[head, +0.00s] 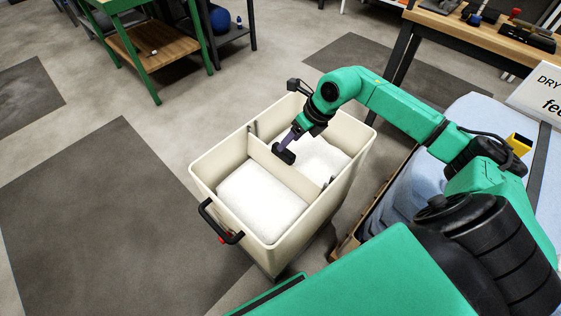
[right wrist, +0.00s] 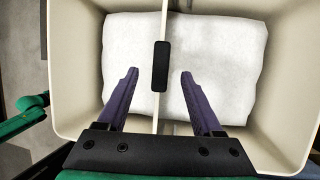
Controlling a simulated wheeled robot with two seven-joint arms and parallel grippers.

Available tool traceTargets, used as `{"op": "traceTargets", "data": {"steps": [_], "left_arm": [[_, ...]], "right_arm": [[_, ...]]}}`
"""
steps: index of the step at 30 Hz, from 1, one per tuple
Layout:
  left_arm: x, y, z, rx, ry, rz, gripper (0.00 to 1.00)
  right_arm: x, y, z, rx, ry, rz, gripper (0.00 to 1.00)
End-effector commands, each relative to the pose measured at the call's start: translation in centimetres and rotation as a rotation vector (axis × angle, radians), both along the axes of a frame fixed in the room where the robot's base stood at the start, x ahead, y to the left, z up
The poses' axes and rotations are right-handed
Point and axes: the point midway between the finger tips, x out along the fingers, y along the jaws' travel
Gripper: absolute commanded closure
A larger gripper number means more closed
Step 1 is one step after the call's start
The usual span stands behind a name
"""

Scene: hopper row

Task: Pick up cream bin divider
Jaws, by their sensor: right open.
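The cream bin divider (head: 280,172) stands upright across the middle of a cream wheeled bin (head: 204,182), splitting it into two compartments. In the right wrist view the divider (right wrist: 164,30) shows edge-on as a thin line with a black grip (right wrist: 161,66) on its top edge. My right gripper (head: 288,150) is over the bin, at the divider. In the right wrist view its two purple fingers (right wrist: 159,74) are open, one on each side of the divider and apart from it. The left gripper is not in view.
White material (head: 262,200) lies in both compartments. The bin has a black handle (head: 219,222) at its near left. A crate with pale blue bags (head: 402,200) stands right of the bin. A green-framed table (head: 150,45) stands at the back left; floor left of the bin is clear.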

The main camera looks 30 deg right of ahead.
Motion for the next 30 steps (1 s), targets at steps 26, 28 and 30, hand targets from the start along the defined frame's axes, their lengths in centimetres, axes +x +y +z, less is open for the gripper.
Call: {"op": "traceTargets", "data": {"steps": [26,28,30], "left_arm": [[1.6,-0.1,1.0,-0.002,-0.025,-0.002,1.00],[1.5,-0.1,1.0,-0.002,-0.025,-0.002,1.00],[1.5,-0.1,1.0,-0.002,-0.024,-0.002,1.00]], "right_arm": [[1.4,1.5,-5.7,-0.002,0.000,0.001,1.00],[1.4,1.5,-5.7,-0.002,0.000,0.001,1.00],[1.4,1.5,-5.7,-0.002,0.000,0.001,1.00]]}}
